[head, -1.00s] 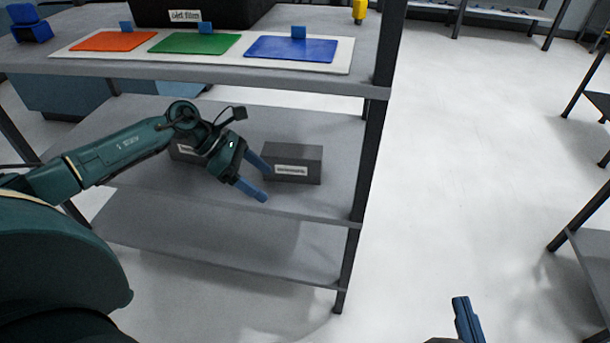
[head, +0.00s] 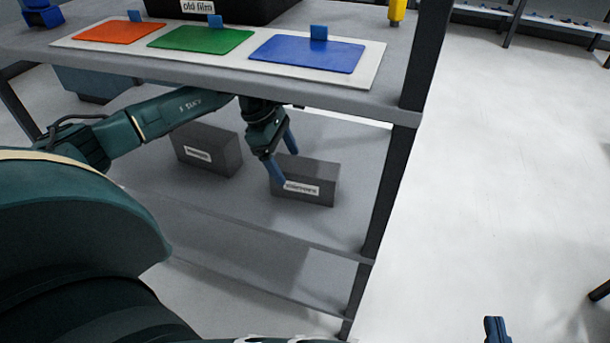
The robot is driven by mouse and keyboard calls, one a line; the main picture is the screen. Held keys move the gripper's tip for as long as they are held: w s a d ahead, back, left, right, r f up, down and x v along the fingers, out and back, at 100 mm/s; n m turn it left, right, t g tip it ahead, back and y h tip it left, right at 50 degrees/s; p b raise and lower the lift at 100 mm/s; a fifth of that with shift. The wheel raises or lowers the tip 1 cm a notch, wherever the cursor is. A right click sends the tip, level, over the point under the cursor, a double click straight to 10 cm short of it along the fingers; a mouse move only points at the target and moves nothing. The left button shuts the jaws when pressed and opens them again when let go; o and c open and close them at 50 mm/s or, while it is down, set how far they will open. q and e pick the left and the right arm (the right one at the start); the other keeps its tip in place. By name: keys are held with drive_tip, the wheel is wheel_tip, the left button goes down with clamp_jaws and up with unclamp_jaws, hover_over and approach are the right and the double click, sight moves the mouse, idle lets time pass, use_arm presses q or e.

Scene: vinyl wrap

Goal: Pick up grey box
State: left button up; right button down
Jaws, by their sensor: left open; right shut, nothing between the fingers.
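Two grey boxes with white labels sit on the middle shelf under the table top. The right grey box (head: 318,181) is partly covered at its left end by my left gripper. The left grey box (head: 208,150) stands further left, below my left forearm. My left gripper (head: 285,165) is open, pointing down, with one blue finger in front of the right box's left end and the other behind near its top edge. I cannot tell whether the fingers touch it. My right gripper (head: 496,330) shows only as a blue fingertip at the bottom edge, shut and empty.
The table top above carries a white board (head: 377,68) with orange (head: 120,31), green (head: 200,40) and blue (head: 305,53) sheets, and a black bin (head: 240,8) labelled "old film". A dark shelf post (head: 385,200) stands right of the boxes.

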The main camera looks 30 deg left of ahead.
sight(299, 165)
use_arm(q)
drive_tip(key=shift+w+d, duration=0.2)
drive_tip(key=shift+d, duration=0.45)
drive_tip(key=shift+w+d+f, duration=0.15)
drive_tip(key=shift+d+f, duration=0.05)
drive_tip(key=shift+d, duration=0.25)
drive_tip(key=shift+w+d+f, duration=0.1)
drive_tip(key=shift+d+f, duration=0.1)
drive_tip(key=shift+d, duration=0.2)
drive_tip(key=b+x, duration=0.2)
drive_tip(key=x, duration=0.1)
drive_tip(key=shift+a+f, duration=0.1)
drive_tip(key=shift+f, duration=0.05)
drive_tip(key=shift+w+d+f+b, duration=0.1)
drive_tip(key=shift+d+f+b, duration=0.15)
drive_tip(key=shift+f+b, duration=0.2)
use_arm(e)
drive_tip(key=shift+s+a+n+t+y, duration=0.15)
drive_tip(key=shift+a+n+t+y, duration=0.35)
drive_tip(key=shift+y, duration=0.3)
use_arm(q)
drive_tip(key=shift+r, duration=0.1)
drive_tip(key=c, duration=1.3)
